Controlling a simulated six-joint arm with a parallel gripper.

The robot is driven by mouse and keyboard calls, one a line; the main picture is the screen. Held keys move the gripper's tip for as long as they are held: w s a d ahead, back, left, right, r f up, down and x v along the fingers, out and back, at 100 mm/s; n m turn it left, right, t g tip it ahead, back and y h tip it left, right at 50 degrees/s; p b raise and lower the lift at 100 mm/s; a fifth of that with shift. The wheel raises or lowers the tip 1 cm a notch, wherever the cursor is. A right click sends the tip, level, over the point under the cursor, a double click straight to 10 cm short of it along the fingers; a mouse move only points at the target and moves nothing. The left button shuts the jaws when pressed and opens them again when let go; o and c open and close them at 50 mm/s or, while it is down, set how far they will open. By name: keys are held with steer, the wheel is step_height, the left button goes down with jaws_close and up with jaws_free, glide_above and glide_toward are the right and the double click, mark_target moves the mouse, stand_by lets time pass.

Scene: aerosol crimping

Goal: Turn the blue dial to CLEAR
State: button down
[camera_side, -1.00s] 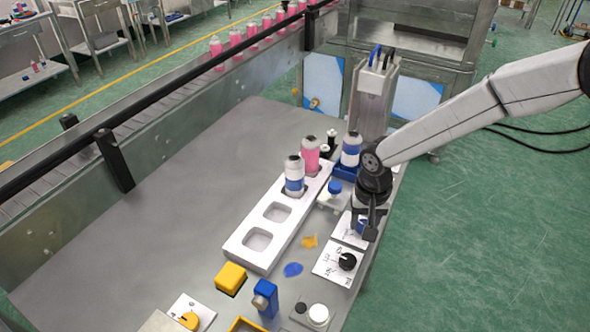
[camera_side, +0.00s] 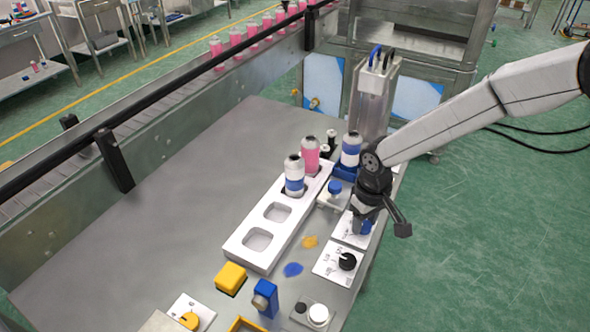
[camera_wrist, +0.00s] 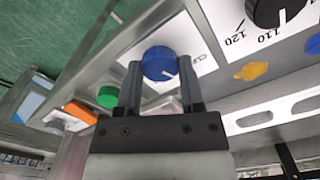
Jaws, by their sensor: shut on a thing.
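The blue dial (camera_wrist: 158,62) sits on a white label plate (camera_wrist: 203,64) in the wrist view. My gripper (camera_wrist: 161,72) has one finger on each side of the dial and is shut on it. A white pointer line on the dial slants toward the lower right of the picture. Part of a printed word starting with "CL" shows on the plate to the right of the dial; the other markings are hidden. In the side view my gripper (camera_side: 366,217) reaches down over the blue dial (camera_side: 365,228), which is mostly covered.
A black dial (camera_side: 347,261) on a white plate is close in front. A white rack (camera_side: 240,252) with bottles stands to the left. Blue and yellow patches (camera_side: 293,269) lie nearby. A green button (camera_wrist: 108,97) shows in the wrist view. Open metal table lies farther left.

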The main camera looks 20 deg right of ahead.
mark_target(365, 225)
steer(key=n, duration=0.4)
steer(key=shift+n, duration=0.4)
steer(key=shift+c, duration=1.1)
jaws_free()
steer(key=shift+r, duration=0.2)
steer(key=shift+r, duration=3.8)
